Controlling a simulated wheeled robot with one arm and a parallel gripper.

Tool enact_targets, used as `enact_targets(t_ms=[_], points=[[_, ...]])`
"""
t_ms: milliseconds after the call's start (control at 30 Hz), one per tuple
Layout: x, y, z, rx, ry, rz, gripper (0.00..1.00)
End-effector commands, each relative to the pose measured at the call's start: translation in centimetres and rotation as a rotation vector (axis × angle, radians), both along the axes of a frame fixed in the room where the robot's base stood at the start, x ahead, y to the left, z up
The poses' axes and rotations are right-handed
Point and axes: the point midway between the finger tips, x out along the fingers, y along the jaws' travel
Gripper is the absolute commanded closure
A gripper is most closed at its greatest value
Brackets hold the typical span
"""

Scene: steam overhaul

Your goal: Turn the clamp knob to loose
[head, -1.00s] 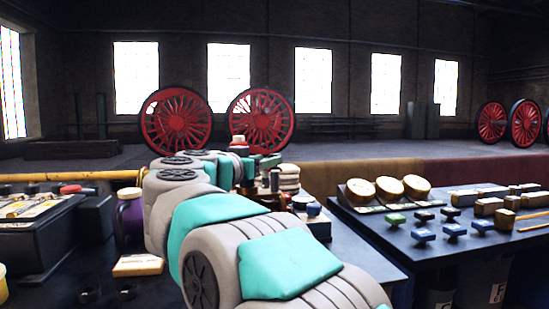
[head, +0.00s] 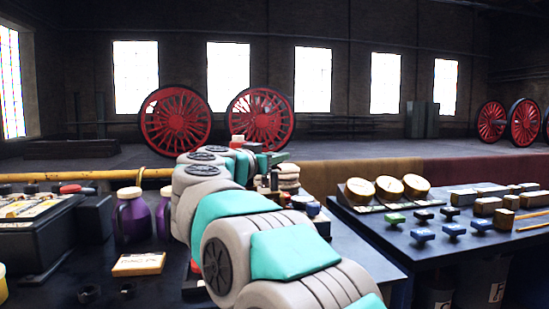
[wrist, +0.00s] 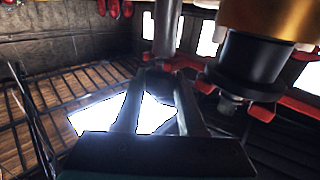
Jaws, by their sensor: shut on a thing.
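In the wrist view my gripper (wrist: 163,74) reaches forward, and its two fingers close in on a small dark piece at their tips, which I take to be the clamp knob. The knob's shape and setting are hard to make out in the dark. A grey upright post (wrist: 167,28) rises just beyond the fingertips. To the right hangs a brass-coloured cylinder (wrist: 268,16) with a black collar (wrist: 250,60) below it, apart from the fingers. In the head view my arm largely hides the clamp area, and the knob cannot be made out.
A purple jug (head: 132,218) and a yellow-and-white box (head: 138,264) stand left of my arm. The right bench holds three round gauges (head: 389,188) and several blue blocks (head: 453,229). Red wheels (head: 175,121) stand at the back. Red bars (wrist: 262,113) lie near the fingers.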

Motion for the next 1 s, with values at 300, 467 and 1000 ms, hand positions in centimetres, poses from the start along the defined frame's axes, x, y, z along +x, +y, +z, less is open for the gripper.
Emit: enact_targets(t_ms=[300, 467, 1000], points=[[0.0, 0.03, -0.02, 0.0, 0.0, 0.001, 1.0], [-0.01, 0.0, 0.02, 0.0, 0.0, 0.01, 1.0], [-0.07, -0.25, 0.04, 0.004, 0.0, 0.275, 1.0]])
